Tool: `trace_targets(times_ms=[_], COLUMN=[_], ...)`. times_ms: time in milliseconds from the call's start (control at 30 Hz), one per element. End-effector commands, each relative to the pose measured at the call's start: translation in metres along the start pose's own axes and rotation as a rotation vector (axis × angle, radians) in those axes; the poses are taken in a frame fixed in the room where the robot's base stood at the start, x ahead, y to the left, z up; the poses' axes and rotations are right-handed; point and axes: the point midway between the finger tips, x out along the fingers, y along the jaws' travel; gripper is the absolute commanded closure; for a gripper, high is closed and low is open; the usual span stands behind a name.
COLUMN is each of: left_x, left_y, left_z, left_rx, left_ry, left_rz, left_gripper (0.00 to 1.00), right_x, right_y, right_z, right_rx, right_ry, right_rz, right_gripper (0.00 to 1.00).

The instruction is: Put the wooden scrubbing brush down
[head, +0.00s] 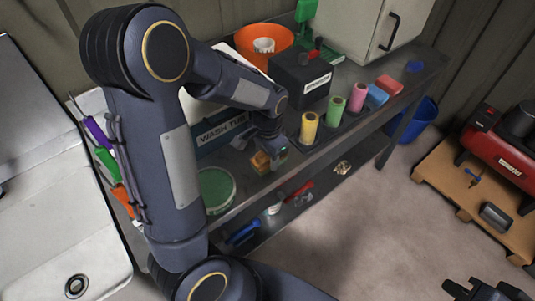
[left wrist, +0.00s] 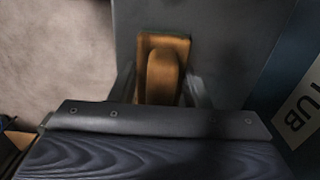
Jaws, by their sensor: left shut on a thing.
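The wooden scrubbing brush (head: 261,162) is a small orange-brown block at the front of the grey workbench (head: 330,138). My left gripper (head: 270,160) is shut on it, pointing down. In the left wrist view the brush (left wrist: 165,72) is between the fingers, its long rounded wooden part facing the camera, with the dark bench top behind it. I cannot tell whether it touches the bench. My right gripper (head: 488,291) is at the bottom right, cut by the frame edge and away from the bench; its opening is unclear.
A green-topped tub (head: 216,187) stands left of the brush. The wash tub (head: 222,133) is behind it. Coloured rolls, including a yellow one (head: 309,128), and a black box (head: 300,78) stand to the right. A lower shelf (head: 275,215) holds tools.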

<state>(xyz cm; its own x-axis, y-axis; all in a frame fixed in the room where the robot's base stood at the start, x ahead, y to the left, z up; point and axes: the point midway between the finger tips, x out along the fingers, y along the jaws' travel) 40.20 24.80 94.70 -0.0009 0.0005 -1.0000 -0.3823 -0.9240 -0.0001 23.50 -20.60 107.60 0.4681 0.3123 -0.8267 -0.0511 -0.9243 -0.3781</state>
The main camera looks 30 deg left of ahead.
Motion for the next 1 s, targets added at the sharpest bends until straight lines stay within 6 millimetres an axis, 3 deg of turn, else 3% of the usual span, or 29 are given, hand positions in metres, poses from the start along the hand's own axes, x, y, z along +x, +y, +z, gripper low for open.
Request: trace_targets(times_ms=[367,400,533,867,1000], left_x=[0.006,0.004,0.004,0.003,-0.015], left_y=[0.0,0.0,0.0,0.0,0.0], left_z=[0.0,0.0,0.0,0.0,-0.001], left_rx=[0.0,0.0,0.0,0.001,0.001], left_ry=[0.001,0.001,0.001,0.001,0.007], left_rz=[0.0,0.0,0.0,-0.001,-0.001], left_gripper=[0.78,0.52,0.35,0.35,0.35], right_x=[0.005,0.004,0.003,0.002,0.004], right_y=[0.002,0.002,0.002,0.001,0.002], right_z=[0.003,0.002,0.002,0.001,0.002], right_rx=[0.0,0.0,0.0,0.0,0.0], right_ry=[0.0,0.0,0.0,0.0,0.0], right_rz=[0.0,0.0,0.0,0.0,0.0], right_gripper=[1.0,1.0,1.0,1.0,1.0])
